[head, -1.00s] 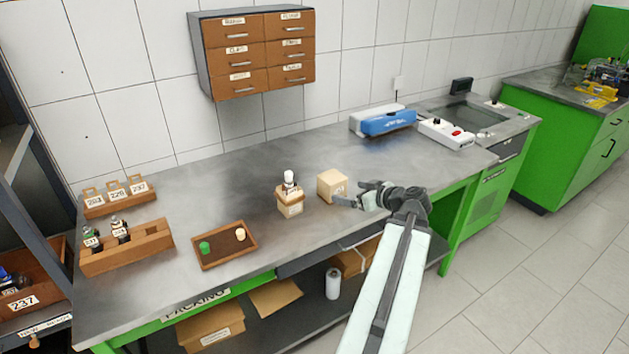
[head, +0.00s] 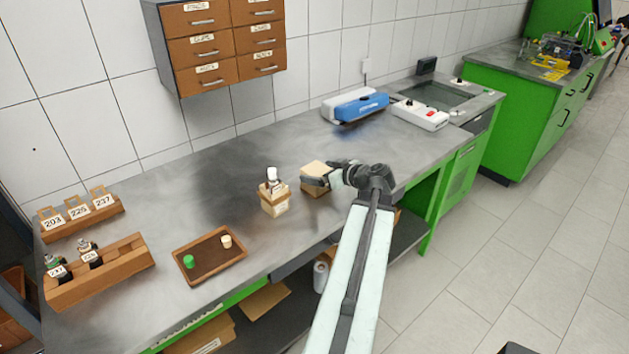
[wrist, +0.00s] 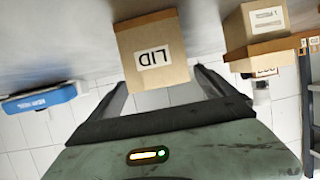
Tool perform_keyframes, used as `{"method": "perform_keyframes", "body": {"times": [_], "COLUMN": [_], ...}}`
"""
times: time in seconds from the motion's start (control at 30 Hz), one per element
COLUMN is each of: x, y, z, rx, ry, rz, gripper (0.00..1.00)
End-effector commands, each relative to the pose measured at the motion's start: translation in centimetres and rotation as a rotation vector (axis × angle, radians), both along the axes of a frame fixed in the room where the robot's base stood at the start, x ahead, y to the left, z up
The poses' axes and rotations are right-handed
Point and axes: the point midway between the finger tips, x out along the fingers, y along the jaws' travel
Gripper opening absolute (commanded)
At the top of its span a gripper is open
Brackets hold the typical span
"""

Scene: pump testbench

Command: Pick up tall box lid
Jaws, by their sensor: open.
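The tall box lid (head: 315,171) is a light tan cardboard block standing on the grey bench. In the wrist view the lid (wrist: 152,38) shows a white label reading "LID", upside down in the picture. My gripper (head: 318,180) is at the lid's right front side, with its fingers close to it. In the wrist view my gripper (wrist: 160,80) is open, with one finger on each side of the lid's near end. I cannot tell whether either finger touches it.
Further left are a brown tray (head: 184,268) with a green and a cream cap, and a wooden bottle rack (head: 110,273). A blue and white device (head: 360,104) sits behind right.

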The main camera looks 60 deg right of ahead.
Motion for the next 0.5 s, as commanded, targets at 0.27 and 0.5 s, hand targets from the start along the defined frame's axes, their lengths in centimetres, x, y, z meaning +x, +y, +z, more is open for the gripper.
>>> {"method": "perform_keyframes", "body": {"times": [0.27,0.5], "x": [3.3,4.6], "y": [-0.8,-1.0], "z": [-2.0,-2.2], "rx": [0.001,0.000], "ry": [0.000,0.000], "rz": [0.004,0.001], "gripper": [0.95,0.95]}}
